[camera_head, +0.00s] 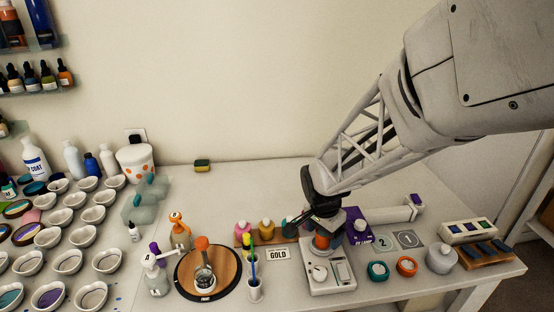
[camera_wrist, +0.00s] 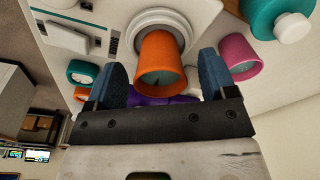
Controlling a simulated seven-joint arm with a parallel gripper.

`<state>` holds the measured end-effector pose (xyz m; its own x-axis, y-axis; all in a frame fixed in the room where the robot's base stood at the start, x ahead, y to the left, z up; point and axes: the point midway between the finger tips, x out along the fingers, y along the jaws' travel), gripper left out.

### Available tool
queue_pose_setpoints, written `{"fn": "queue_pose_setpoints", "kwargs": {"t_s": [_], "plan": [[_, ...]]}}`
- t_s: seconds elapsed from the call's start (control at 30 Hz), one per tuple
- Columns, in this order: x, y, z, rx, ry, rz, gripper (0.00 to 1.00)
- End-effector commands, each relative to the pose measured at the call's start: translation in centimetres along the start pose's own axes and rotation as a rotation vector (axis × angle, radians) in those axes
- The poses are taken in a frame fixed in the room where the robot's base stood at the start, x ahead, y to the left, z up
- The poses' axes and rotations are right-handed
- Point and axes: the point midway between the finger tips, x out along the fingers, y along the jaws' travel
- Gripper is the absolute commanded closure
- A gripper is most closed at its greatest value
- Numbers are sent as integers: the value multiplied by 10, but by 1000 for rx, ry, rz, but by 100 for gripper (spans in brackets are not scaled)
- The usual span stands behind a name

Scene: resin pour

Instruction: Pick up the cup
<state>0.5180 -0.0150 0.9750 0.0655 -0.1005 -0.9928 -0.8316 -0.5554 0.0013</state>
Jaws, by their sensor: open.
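An orange cup (camera_head: 322,242) stands on the round plate of a white device (camera_head: 330,275) like a scale, at the right-centre of the table. My gripper (camera_head: 324,228) is above and around it, partly hiding it in the head view. In the wrist view the orange cup (camera_wrist: 162,62) lies between and slightly beyond the two blue fingertips of my open gripper (camera_wrist: 160,78), with gaps on both sides. Another orange item (camera_head: 202,243) stands above a clear vessel on the round wooden board.
A pink cup (camera_wrist: 238,55) is close beside the right finger in the wrist view. Small bottles (camera_head: 266,228) stand left of the scale, with a purple box (camera_head: 357,226) behind it.

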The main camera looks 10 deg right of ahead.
Motion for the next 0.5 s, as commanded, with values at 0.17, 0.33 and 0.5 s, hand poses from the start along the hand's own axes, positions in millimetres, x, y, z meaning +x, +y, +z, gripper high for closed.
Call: {"fn": "queue_pose_setpoints", "kwargs": {"t_s": [0.17,0.33,0.5], "plan": [[13,0,0,0,0,-1,22],[15,0,0,0,0,-1,22],[15,0,0,0,0,-1,22]]}}
